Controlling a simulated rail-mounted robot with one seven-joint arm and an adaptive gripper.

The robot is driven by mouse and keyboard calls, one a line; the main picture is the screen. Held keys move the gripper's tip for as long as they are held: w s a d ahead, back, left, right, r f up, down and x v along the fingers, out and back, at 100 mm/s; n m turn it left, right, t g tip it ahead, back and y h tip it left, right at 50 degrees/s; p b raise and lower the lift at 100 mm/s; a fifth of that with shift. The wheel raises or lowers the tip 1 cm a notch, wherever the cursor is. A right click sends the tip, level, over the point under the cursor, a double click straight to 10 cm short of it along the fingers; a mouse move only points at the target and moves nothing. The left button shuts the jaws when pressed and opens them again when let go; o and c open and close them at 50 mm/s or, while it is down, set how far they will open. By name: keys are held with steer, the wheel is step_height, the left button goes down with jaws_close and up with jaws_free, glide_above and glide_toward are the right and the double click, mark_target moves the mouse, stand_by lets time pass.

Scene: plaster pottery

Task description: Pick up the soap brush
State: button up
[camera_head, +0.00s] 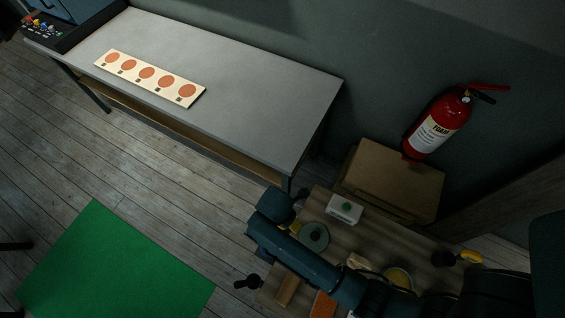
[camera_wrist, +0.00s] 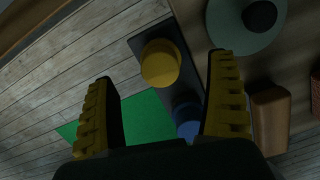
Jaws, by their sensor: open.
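I cannot tell for sure which object is the soap brush. In the wrist view my gripper (camera_wrist: 160,68) is open, with its two yellow ribbed fingers wide apart and nothing held. A yellow round-topped piece (camera_wrist: 161,63) and a blue piece (camera_wrist: 187,122) show between the fingers, on a dark flat strip (camera_wrist: 178,85). In the head view a black piece with a yellow end (camera_head: 456,258) lies at the right of the wooden worktop (camera_head: 420,243). A dark handled piece (camera_head: 248,283) shows at its left edge. My arm covers part of the worktop.
A grey table (camera_head: 230,75) holds a board with orange discs (camera_head: 148,77). A green mat (camera_head: 115,265) lies on the floor.

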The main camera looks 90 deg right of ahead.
step_height(320, 180, down, 7)
steer(key=shift+d+r+b, duration=0.15)
steer(key=shift+b, duration=0.25)
steer(key=c, duration=1.3)
